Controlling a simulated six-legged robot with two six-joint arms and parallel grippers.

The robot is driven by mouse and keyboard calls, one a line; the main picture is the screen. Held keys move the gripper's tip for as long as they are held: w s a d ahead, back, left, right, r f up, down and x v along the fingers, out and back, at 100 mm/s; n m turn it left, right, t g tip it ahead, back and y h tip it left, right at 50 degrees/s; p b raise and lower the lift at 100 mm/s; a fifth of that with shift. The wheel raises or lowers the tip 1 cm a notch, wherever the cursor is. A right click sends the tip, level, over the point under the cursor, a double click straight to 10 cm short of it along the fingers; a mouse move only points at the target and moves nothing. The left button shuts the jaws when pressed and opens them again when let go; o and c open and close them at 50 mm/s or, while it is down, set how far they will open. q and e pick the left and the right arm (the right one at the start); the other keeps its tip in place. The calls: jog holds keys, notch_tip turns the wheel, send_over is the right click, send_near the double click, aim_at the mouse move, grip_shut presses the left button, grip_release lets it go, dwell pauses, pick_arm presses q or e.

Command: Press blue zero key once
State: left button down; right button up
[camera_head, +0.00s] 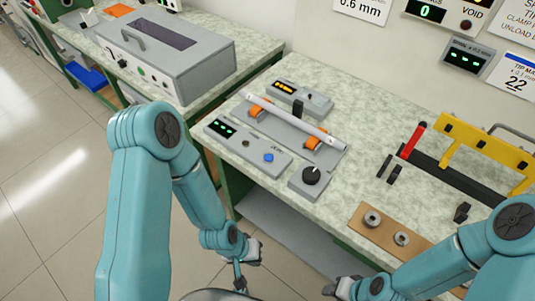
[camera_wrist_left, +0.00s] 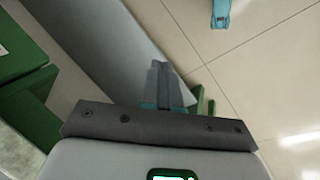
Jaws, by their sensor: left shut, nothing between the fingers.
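The round blue zero key (camera_head: 268,157) sits at the right end of a grey box (camera_head: 247,146) with a green-lit display. The box lies near the front edge of the bench. My left gripper (camera_head: 240,284) is below and in front of the bench edge, well apart from the key. In the left wrist view its fingers (camera_wrist_left: 165,82) are together with nothing between them. The key does not show in that view. My right gripper (camera_head: 331,289) is only partly in view at the bottom, and its fingers are too small to read.
A silver rod (camera_head: 290,119) rests on orange supports behind the key box. A box with a black knob (camera_head: 312,175) stands to its right. A wooden board (camera_head: 388,232) with metal rings lies at the front right. The wrist view shows tiled floor (camera_wrist_left: 265,75) and green bench framing (camera_wrist_left: 25,75).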

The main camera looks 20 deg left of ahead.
pick_arm(q)
jog(key=w+a+r+n+t+p, duration=0.2)
jog(key=w+r+n+t+p, duration=0.25)
jog(key=w+r+n, duration=0.6)
notch_tip(320, 180, up, 18)
jog(key=n+t+y, duration=0.1)
jog(key=n+t, duration=0.3)
jog(key=n, duration=0.6)
send_over(267, 160)
jog(key=shift+w+f+g, duration=0.15)
jog(key=shift+f+g, duration=0.1)
pick_arm(e)
notch_tip(267, 160, up, 6)
jog(key=shift+r, duration=0.15)
jog(key=shift+d, duration=0.1)
pick_arm(q)
notch_tip(267, 160, down, 8)
jog(key=b, duration=0.6)
jog(key=shift+f+b, duration=0.4)
jog(key=shift+b, duration=0.35)
pick_arm(e)
notch_tip(267, 160, down, 8)
pick_arm(q)
jog(key=shift+f, duration=0.1)
